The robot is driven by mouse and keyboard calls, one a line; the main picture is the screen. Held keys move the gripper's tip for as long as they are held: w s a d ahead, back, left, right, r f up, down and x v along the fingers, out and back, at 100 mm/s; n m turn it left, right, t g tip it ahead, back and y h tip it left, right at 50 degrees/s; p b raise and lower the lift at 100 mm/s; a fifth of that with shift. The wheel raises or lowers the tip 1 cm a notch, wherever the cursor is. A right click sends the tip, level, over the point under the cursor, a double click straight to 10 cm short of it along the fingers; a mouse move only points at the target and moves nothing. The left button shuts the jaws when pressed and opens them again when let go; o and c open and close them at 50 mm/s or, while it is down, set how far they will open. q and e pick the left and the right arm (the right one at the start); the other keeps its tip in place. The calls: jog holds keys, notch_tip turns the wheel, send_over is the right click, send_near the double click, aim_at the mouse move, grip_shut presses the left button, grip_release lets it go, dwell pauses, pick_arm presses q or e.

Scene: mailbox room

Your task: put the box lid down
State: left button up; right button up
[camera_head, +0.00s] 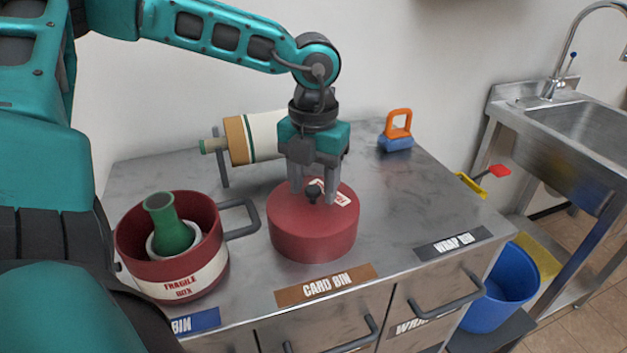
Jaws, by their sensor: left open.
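The box lid (300,240) is a round dark red lid with a small black knob on top and a white label. It sits on the metal counter, right of the open fragile box. My left gripper (314,195) is open, pointing down just above the lid, with its fingers on either side of the knob (314,190). The fragile box (185,279) is a round red box with a cream band, open at the top. A green bottle-shaped object (172,229) stands in a white ring inside it. My right gripper is out of view.
A horizontal roll (263,137) on a stand is behind the lid. An orange-handled blue tool (396,140) stands at the back right. The counter (400,205) is clear right of the lid. Drawers with handles (445,300) are below. A sink (590,125) and blue bucket (500,290) are at right.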

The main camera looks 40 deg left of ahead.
pick_arm(q)
notch_tip(320, 180, up, 12)
jog(key=p, duration=0.1)
dwell(0.4)
dwell(0.5)
